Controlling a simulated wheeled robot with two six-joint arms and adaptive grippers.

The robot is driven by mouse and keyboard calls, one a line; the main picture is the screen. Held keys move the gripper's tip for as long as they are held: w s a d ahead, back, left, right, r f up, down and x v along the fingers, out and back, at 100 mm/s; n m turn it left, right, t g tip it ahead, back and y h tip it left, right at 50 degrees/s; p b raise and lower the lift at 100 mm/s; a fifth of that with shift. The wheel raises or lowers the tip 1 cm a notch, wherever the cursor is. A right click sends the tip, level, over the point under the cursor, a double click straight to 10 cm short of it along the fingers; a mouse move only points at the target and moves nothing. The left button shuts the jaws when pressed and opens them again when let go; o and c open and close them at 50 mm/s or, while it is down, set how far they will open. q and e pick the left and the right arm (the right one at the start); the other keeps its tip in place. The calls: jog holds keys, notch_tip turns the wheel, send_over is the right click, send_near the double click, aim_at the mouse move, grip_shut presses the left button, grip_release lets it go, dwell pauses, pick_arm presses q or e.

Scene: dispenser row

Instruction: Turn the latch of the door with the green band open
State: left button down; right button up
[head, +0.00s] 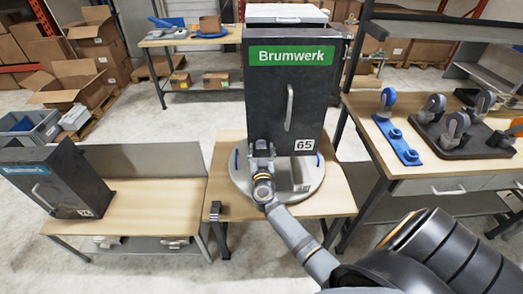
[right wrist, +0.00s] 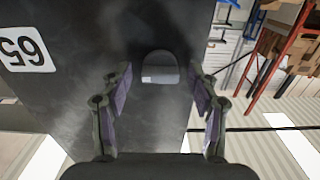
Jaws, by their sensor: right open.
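The dark cabinet door (head: 270,100) with the green band (head: 295,55) stands upright on a round grey base. It has a vertical grey handle (head: 289,107) and a white 65 label. My right gripper (head: 262,150) is in front of the door's lower left part and hides what lies behind it in the head view. In the right wrist view, a dark rounded latch (right wrist: 160,67) shows on the door face between the spread fingers of my right gripper (right wrist: 162,82). The gripper is open; I cannot tell whether the fingers touch the latch. My left gripper is not in view.
A smaller dark cabinet (head: 60,183) with a blue band stands on the left bench. A small dark object (head: 216,210) is at the middle table's left front edge. The right bench holds several casters on a blue plate (head: 398,138) and a dark tray (head: 470,142).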

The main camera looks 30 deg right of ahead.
jog(key=c, duration=1.2)
jog(key=shift+o, duration=0.2)
